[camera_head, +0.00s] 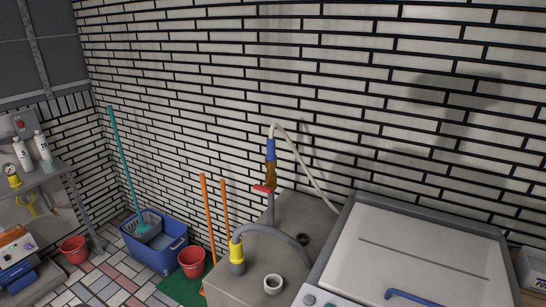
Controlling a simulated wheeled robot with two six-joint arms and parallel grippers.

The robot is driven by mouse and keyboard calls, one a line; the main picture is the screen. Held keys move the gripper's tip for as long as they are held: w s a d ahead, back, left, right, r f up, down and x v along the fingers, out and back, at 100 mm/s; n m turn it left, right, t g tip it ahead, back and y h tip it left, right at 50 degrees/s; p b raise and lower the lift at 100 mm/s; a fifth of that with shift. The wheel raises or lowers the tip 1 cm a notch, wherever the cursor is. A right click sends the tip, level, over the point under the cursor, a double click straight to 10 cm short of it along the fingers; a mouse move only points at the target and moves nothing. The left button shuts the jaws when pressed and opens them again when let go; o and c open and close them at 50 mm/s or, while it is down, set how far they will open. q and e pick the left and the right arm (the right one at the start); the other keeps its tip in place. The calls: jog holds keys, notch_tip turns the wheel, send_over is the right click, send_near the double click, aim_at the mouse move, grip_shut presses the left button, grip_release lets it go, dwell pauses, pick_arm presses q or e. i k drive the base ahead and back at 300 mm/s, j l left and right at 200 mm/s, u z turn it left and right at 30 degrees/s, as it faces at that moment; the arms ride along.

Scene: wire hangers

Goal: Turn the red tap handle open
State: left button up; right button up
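The red tap handle (262,188) sits low on a brass tap (270,175), on top of a grey upright pipe. A blue fitting (271,149) is above the tap, and a cream hose (300,158) arches from it down to the right. The handle looks roughly level and points left; whether the tap is open cannot be told. Neither of my grippers shows in the head view.
The pipe stands over a grey counter (228,285) with a white ring-shaped object (273,284) and a grey hose with a yellow collar (236,250). A white lidded machine (420,250) with a blue handle (420,299) is right. Orange poles (208,215), a blue mop bucket (165,257) and red buckets (192,262) stand left.

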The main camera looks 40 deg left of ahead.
aim_at(264, 189)
jog(key=u, duration=1.3)
